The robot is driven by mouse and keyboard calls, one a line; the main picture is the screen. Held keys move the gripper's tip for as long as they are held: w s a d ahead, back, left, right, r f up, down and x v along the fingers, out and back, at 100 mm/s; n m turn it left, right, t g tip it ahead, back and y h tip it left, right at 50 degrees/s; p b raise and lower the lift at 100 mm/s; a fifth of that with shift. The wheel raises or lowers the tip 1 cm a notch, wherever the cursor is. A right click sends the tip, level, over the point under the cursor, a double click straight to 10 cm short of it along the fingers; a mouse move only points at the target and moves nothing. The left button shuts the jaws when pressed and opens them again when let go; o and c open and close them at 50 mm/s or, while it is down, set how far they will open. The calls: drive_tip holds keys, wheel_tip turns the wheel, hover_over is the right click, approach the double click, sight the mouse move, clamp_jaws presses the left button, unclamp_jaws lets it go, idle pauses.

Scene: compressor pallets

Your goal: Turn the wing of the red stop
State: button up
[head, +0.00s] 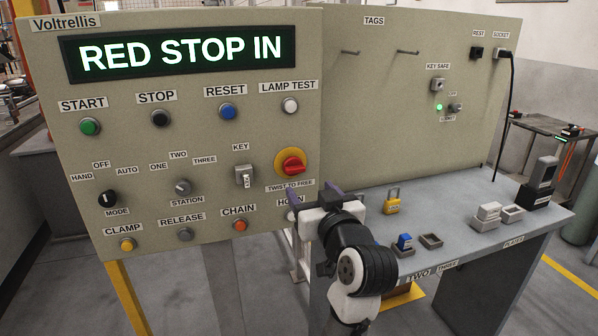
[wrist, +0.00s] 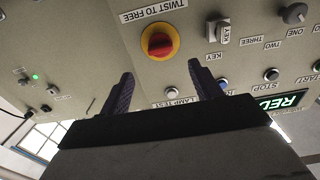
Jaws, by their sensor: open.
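The red stop (head: 291,164) is a red knob with a raised wing on a yellow round base, at the lower right of the control panel (head: 200,120). The label below it reads "TWIST TO FREE". It also shows in the wrist view (wrist: 159,41), above and between the fingers, with its wing lying roughly across the picture. My gripper (head: 308,196) is in front of the panel, just below the red stop in the head view. In the wrist view my gripper (wrist: 166,88) has its two purple fingers wide apart with nothing between them. It is apart from the red stop.
The panel's display (head: 180,52) reads "RED STOP IN". A key switch (head: 244,176) is left of the stop, and the chain button (head: 240,225) is lower left. A bench (head: 460,200) at right holds a yellow padlock (head: 392,201), a blue item (head: 404,242) and grey blocks (head: 487,214).

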sight(296, 172)
drive_tip(key=p+x, duration=0.1)
drive_tip(key=x, duration=0.7)
drive_tip(key=shift+w+a, duration=0.15)
drive_tip(key=shift+w, duration=0.15)
drive_tip(key=c, duration=1)
